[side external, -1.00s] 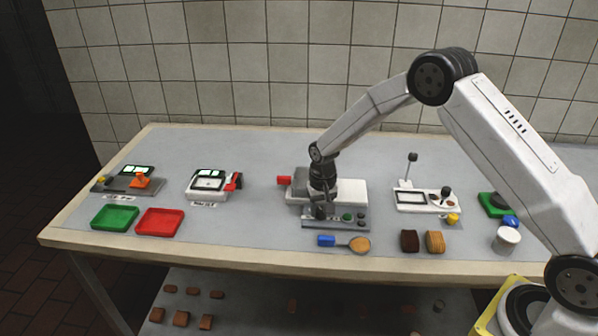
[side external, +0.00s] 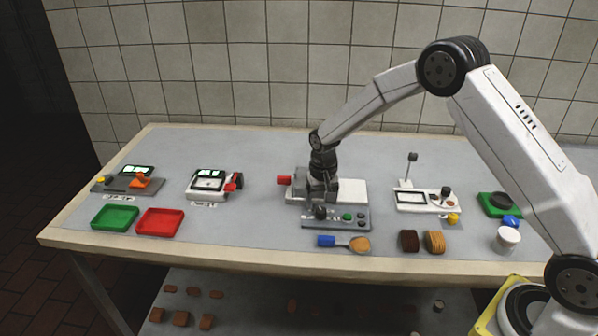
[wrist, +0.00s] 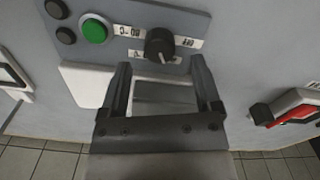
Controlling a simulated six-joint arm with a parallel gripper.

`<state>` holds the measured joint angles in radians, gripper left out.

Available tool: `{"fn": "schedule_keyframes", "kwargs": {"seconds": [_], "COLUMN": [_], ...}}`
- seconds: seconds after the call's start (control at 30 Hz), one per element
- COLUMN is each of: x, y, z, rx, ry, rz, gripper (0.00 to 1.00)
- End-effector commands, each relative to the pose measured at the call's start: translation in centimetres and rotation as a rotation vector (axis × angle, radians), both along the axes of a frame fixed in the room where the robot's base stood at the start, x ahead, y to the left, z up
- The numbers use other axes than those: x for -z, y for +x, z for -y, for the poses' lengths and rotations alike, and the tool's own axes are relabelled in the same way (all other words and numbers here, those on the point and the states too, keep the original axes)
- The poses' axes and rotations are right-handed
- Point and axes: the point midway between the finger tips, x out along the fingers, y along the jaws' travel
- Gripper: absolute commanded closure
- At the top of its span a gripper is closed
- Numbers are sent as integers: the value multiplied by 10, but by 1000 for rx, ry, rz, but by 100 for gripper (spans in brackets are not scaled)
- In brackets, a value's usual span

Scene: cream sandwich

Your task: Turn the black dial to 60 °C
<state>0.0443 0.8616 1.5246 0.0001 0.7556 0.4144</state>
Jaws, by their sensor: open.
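The black dial (wrist: 159,45) sits on a grey control panel with a white temperature scale around it. Its pointer mark is too small to read with certainty. In the side view the dial (side external: 320,212) stands at the left end of the panel's front face. My gripper (side external: 322,198) is just above and behind the dial, over the machine. In the wrist view my gripper (wrist: 161,68) is open, with a finger on each side and nothing between them. The dial lies just beyond the fingertips, apart from them.
A green button (wrist: 94,31) and dark buttons sit beside the dial on the panel. A blue-handled spatula (side external: 345,242) lies in front of the machine. A device with a red lever (side external: 234,182) stands to the left, with free table between.

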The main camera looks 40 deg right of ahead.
Motion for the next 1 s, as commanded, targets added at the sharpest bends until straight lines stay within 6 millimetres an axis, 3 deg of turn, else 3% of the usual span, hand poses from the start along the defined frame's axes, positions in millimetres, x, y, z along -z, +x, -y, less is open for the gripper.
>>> {"fn": "schedule_keyframes", "kwargs": {"seconds": [0.2,0.4,1.0], "x": [-30,-45,-52], "y": [0,0,-7], "z": [0,0,-1], "rx": [0,0,-17], "ry": [0,0,0], "rz": [2,1,8], "gripper": [19,19,19]}}
